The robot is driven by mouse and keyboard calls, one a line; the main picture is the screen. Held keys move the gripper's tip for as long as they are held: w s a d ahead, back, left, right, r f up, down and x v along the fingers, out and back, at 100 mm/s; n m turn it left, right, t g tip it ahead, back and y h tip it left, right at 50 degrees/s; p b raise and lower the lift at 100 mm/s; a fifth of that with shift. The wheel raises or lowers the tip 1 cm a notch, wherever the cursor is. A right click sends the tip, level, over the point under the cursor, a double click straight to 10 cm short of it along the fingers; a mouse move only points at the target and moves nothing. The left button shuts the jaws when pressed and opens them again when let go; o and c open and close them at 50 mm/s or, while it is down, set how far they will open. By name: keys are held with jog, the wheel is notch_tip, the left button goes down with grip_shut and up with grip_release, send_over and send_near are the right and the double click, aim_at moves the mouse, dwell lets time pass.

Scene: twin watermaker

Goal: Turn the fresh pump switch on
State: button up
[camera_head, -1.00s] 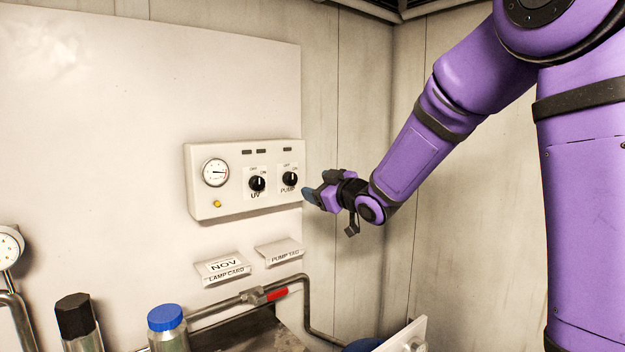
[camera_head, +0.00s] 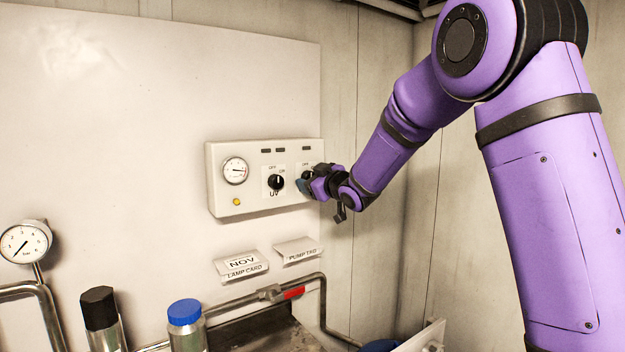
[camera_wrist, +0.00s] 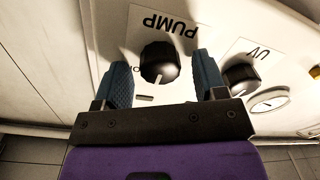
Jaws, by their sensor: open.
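The pump switch is a round black knob (camera_wrist: 158,64) under a PUMP label in the wrist view, where the panel appears upside down. My gripper (camera_wrist: 163,85) is open, with one blue finger on each side of the knob. I cannot tell whether the fingers touch it.
The panel carries a round gauge (camera_head: 235,170) and a yellow button (camera_head: 237,201). Below are a lamp card holder (camera_head: 241,266) and a pump tag holder (camera_head: 298,250). A pipe with a red-handled valve (camera_head: 293,293) and a blue-capped bottle (camera_head: 185,312) stand lower down.

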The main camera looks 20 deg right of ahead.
jog(key=c, duration=0.9)
jog(key=shift+m, duration=0.4)
jog(key=m, duration=1.1)
jog(key=shift+d+f, duration=0.1)
jog(key=shift+m, duration=0.3)
jog(key=o, duration=0.9)
